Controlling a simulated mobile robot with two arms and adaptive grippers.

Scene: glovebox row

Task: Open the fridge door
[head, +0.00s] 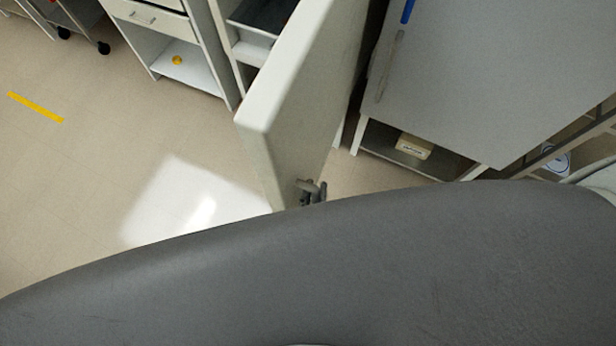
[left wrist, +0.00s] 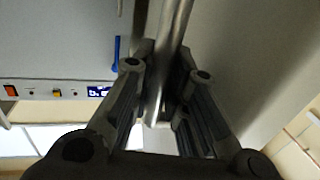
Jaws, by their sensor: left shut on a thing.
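The fridge door (head: 305,85) is a pale panel that stands swung out, seen from above and partly edge-on in the head view. It fills the right side of the left wrist view (left wrist: 235,60). The door handle (left wrist: 173,35) is a shiny metal bar running between my left gripper's fingers. My left gripper (head: 312,192) is shut on this handle at the door's lower end in the head view; its fingers also show in the left wrist view (left wrist: 166,72). My own grey body hides the arm behind it. My right gripper is not in view.
A drawer cabinet (head: 160,25) with a small yellow object (head: 177,60) stands back left. The floor (head: 90,165) left of the door is clear. A switch panel (left wrist: 60,92) shows in the left wrist view.

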